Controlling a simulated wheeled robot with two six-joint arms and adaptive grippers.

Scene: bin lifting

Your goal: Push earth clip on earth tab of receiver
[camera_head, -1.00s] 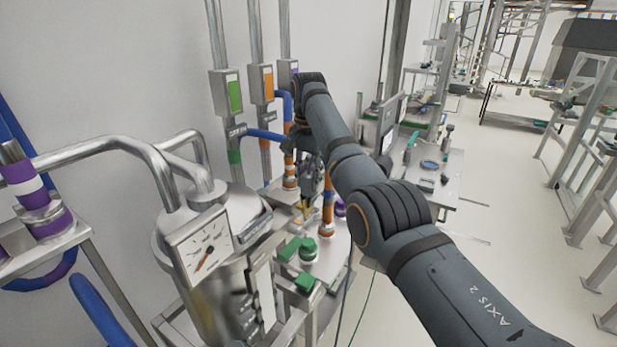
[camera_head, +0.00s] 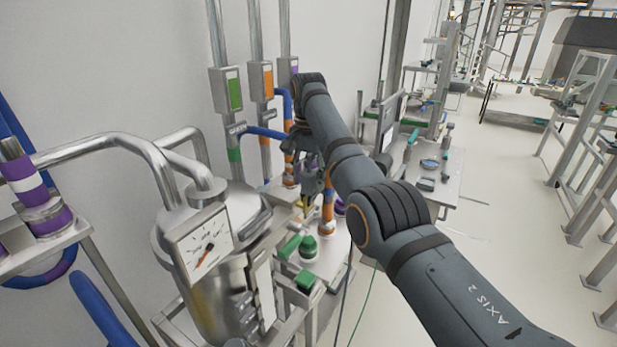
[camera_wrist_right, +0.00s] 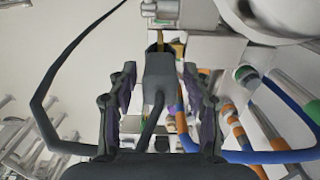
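My right gripper (camera_head: 312,184) is over the flat metal top (camera_head: 334,262) beside the steel vessel (camera_head: 205,290), which I take as the receiver. In the right wrist view, its two fingers (camera_wrist_right: 159,80) stand apart on either side of the dark earth clip (camera_wrist_right: 158,75). Narrow gaps show between the fingers and the clip. A dark cable trails from the clip toward the palm. A brass-coloured strip, apparently the earth tab (camera_wrist_right: 159,46), shows at the clip's far end. How far the clip sits on it is unclear. My left gripper is out of view.
A green knob (camera_head: 308,247) and orange-banded pipe (camera_head: 328,212) stand close to the right gripper. Blue hoses and upright pipes line the wall behind. Open floor (camera_head: 510,230) lies to the right.

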